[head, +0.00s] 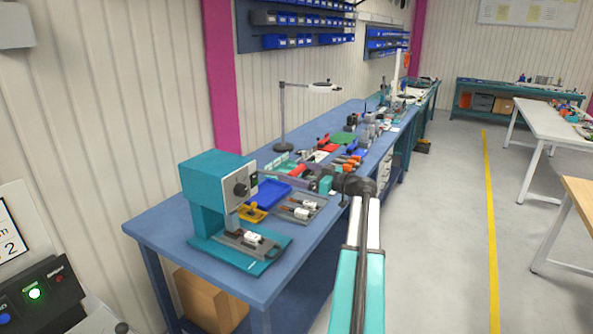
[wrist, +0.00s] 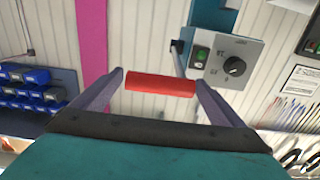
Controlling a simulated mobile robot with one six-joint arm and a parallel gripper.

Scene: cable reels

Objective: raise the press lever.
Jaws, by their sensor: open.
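The press (head: 208,178) stands on the near end of the blue bench, with a teal body and a pale front plate with a dark knob. In the wrist view its front plate (wrist: 222,62) shows a green button and a knob. A thin grey lever (head: 285,175) reaches from the press toward my gripper (head: 326,183). The lever's red grip (wrist: 160,84) lies crosswise between my two open fingers in the wrist view. The grip's ends are close to both fingers; I cannot tell whether they touch.
A blue tray (head: 266,190), a yellow part (head: 252,212) and a grey tray (head: 300,206) lie on the bench (head: 165,224) beside the press. A lamp (head: 283,118) and many tools stand farther back. The floor (head: 440,220) right of the bench is clear.

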